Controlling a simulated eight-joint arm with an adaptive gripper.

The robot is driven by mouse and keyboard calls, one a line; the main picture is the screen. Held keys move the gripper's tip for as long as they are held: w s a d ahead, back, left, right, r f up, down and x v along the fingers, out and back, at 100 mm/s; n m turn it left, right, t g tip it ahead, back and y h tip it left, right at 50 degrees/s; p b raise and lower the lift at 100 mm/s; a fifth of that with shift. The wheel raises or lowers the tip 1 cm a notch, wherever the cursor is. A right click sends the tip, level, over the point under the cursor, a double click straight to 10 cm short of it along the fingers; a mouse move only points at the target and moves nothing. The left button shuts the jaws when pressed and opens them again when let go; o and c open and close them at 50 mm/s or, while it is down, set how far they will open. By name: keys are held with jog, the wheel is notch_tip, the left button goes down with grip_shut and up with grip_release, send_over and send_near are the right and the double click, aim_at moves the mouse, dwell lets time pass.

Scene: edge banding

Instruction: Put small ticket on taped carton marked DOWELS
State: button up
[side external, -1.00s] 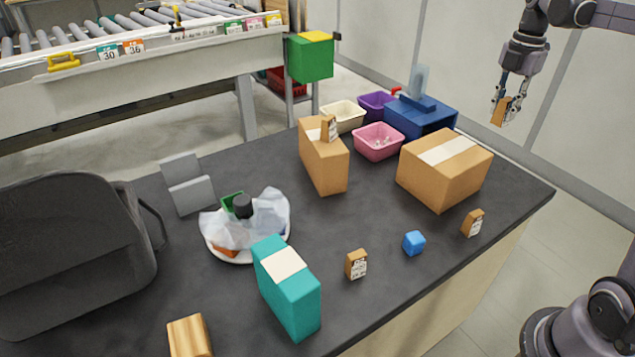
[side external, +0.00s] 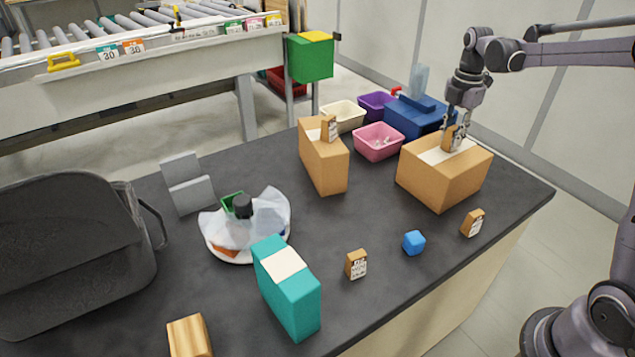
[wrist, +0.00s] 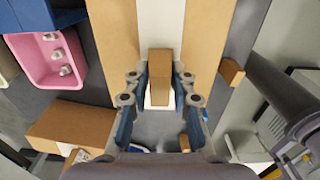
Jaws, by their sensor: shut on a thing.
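The large tan carton (side external: 430,180) with a white tape strip stands at the right of the dark table; no DOWELS marking is readable on it. My gripper (side external: 456,136) is over its top, shut on a small tan block-like ticket (side external: 449,139). In the wrist view the ticket (wrist: 161,66) sits between both fingers, above the carton's white strip (wrist: 160,25). I cannot tell whether it touches the top. Similar small tickets stand on the table, one near the front (side external: 356,264) and one at the right (side external: 473,223); another (side external: 329,128) is on the narrow tan carton (side external: 323,165).
A pink bin (side external: 378,142) and a blue bin (side external: 415,118) stand behind the large carton. A blue cube (side external: 413,243) lies in front of it. A teal box (side external: 288,290) and a plate with crumpled wrap (side external: 245,225) are further left. The table between the cartons is partly clear.

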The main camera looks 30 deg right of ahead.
aim_at(454, 128)
jog(key=shift+f, duration=0.15)
jog(key=o, duration=0.9)
jog(key=shift+f, duration=0.1)
notch_tip(454, 128, up, 12)
jog(key=shift+f, duration=0.2)
jog(key=s+a+m+t, duration=0.3)
jog(key=s+a+m, duration=0.4)
jog(key=a, duration=0.4)
jog(key=s+a+f+m+t, duration=0.4)
jog(key=s+a+f+m, duration=0.4)
jog(key=m, duration=0.3)
jog(key=shift+s+a+f, duration=0.4)
jog(key=shift+a+f, duration=0.15)
jog(key=shift+a, duration=0.2)
